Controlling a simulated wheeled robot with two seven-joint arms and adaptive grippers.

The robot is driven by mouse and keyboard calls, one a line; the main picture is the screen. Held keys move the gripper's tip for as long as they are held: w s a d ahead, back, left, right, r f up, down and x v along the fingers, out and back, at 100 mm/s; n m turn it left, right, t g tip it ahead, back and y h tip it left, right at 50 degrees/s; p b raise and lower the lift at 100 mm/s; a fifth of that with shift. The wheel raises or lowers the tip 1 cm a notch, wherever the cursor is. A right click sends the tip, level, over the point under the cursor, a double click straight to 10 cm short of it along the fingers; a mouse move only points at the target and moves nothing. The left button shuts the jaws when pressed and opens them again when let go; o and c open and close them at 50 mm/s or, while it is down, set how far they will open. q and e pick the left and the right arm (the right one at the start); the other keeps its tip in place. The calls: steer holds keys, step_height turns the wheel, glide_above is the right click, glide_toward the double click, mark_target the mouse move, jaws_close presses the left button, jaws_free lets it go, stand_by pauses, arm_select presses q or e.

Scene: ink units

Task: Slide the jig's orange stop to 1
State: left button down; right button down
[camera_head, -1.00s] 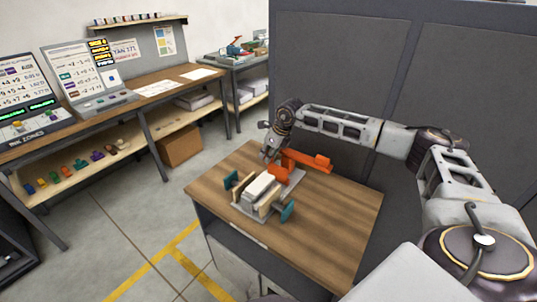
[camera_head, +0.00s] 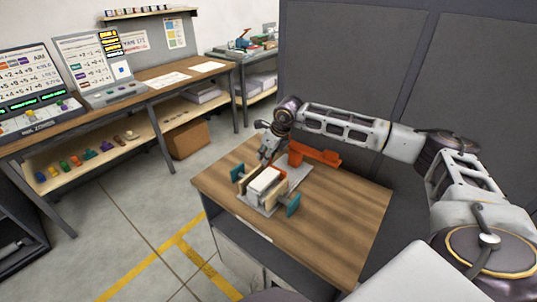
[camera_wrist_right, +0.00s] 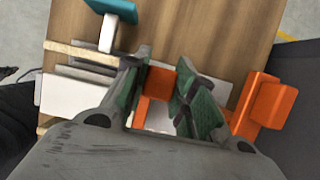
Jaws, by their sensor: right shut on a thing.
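The jig (camera_head: 262,205) sits on the wooden table, with a grey base, pale wooden cheeks, teal handles (camera_head: 293,205) and a white block (camera_head: 265,181) between the cheeks. My right gripper (camera_head: 264,160) is at the jig's far end. In the right wrist view, the green-padded fingers (camera_wrist_right: 168,95) are shut on the orange stop (camera_wrist_right: 160,83), whose sides they partly hide. A larger orange part (camera_head: 315,154) extends at the jig's far right and also shows in the wrist view (camera_wrist_right: 265,105). No scale marks or number 1 are readable. My left gripper is out of view.
The wooden table (camera_head: 345,215) has free room right of the jig. A dark partition (camera_head: 350,60) stands behind it. At left, a bench (camera_head: 150,83) holds sign panels, with small coloured items on its lower shelf (camera_head: 110,150) and a cardboard box (camera_head: 188,140) beside them.

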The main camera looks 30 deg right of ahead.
mark_target(275, 167)
steer(key=shift+a, duration=0.2)
steer(key=c, duration=1.6)
jaws_free()
steer(key=shift+s, duration=0.1)
steer(key=o, duration=0.4)
steer(key=shift+a, duration=0.1)
steer(key=shift+o, duration=0.2)
steer(key=shift+s+d+r, duration=0.2)
steer(key=shift+d+r, duration=0.05)
steer(key=shift+r, duration=0.4)
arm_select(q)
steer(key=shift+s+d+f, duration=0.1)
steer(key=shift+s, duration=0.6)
arm_select(e)
steer(key=v, duration=1)
steer(key=shift+s+r, duration=0.2)
steer(key=shift+r, duration=0.05)
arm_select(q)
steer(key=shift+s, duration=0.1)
arm_select(e)
steer(key=shift+f, duration=0.1)
